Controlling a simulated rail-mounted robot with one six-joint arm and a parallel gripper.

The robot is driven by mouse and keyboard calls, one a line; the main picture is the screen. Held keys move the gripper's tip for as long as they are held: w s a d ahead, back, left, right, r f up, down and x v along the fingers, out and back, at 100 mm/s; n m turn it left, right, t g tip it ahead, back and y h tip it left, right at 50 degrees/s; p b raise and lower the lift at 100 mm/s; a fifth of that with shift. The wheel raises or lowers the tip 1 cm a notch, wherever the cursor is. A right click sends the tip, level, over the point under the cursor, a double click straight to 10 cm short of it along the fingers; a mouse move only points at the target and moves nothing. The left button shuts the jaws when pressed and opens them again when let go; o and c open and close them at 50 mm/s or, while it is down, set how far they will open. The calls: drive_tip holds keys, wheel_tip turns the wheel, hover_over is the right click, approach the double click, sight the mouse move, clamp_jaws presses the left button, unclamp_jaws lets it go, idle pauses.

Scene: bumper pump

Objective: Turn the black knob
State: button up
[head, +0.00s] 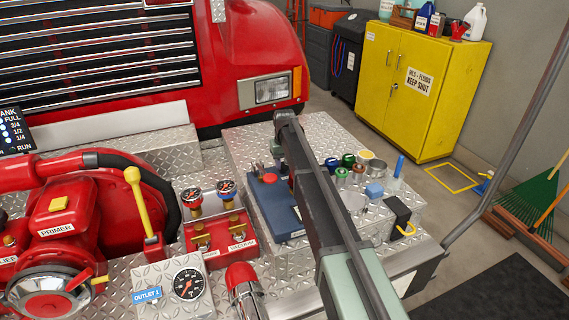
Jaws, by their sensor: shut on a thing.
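My arm reaches from the lower right up over the diamond-plate deck, its far end above the blue box. The fingertips of my gripper are hidden behind the arm, so I cannot see what they are on. I cannot make out the black knob. The blue box (274,209) stands on the raised deck, with a round red part (269,178) and small dark metal parts (257,168) near its far end. Its right side is covered by my arm.
Left are two small gauges (226,188), a red valve panel (216,236) and a yellow lever (137,200). A yellow cabinet (400,110) stands behind.

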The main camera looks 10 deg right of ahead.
drive_tip(key=n, duration=0.3)
drive_tip(key=shift+n, duration=2.3)
drive_tip(key=o, duration=0.9)
drive_tip(key=shift+r, duration=0.1)
wheel_tip(320, 180, up, 11)
drive_tip(key=p, duration=1.1)
